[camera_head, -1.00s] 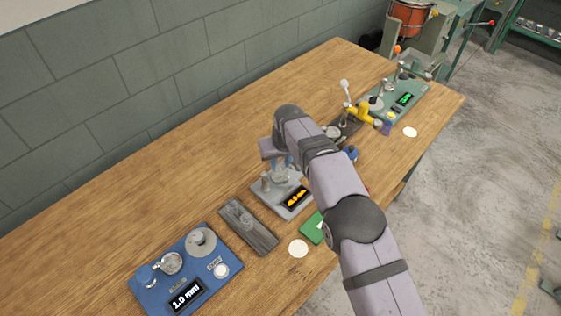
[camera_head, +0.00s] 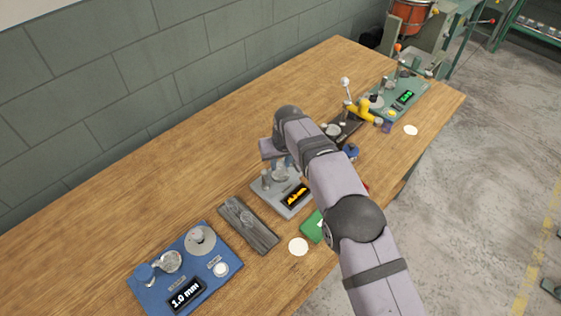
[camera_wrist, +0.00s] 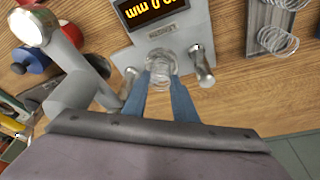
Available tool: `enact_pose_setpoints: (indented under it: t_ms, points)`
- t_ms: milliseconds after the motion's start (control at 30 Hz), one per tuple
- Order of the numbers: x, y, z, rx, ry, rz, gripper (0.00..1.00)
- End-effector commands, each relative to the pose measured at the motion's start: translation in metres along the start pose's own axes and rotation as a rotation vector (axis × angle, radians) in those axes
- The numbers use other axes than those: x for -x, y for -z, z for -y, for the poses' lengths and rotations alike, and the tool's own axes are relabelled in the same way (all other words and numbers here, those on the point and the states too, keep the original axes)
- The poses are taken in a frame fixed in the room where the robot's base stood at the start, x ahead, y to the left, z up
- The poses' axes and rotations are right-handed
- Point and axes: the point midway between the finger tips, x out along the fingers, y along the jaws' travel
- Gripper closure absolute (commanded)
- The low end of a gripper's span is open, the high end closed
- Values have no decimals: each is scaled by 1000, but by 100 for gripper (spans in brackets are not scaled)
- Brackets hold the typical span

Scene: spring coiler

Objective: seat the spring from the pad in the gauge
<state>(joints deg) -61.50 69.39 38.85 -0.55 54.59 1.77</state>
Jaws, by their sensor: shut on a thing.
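The gauge (camera_head: 272,195) is a grey base with an amber display, standing on the wooden bench; it also shows in the wrist view (camera_wrist: 195,27). My gripper (camera_head: 281,168) is low over it, partly hidden by my arm. In the wrist view the two blue fingers of my gripper (camera_wrist: 162,82) are shut on a silver coil spring (camera_wrist: 161,62). The spring is over the gauge's plate, between two short metal posts. I cannot tell whether its end touches the gauge. The pad cannot be told apart for certain.
A dark tray (camera_head: 238,222) stands left of the gauge; the wrist view shows loose springs (camera_wrist: 277,40) there. A blue station (camera_head: 205,277) reading 1.0 mm is nearer. A green card (camera_head: 311,228) and a white disc (camera_head: 298,247) lie in front.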

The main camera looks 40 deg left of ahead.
Motion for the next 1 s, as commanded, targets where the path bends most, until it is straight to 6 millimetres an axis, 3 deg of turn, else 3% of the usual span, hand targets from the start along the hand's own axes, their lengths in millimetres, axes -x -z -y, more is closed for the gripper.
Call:
enact_pose_setpoints:
  t_ms: [400, 433, 500, 700, 767, 1000]
  points:
    - [0, 0, 0, 0, 0, 0, 90]
    - [0, 0, 0, 0, 0, 0, 68]
    - [0, 0, 0, 0, 0, 0, 53]
    - [0, 0, 0, 0, 0, 0, 53]
    - [0, 0, 0, 0, 0, 0, 41]
    - [0, 0, 0, 0, 0, 0, 40]
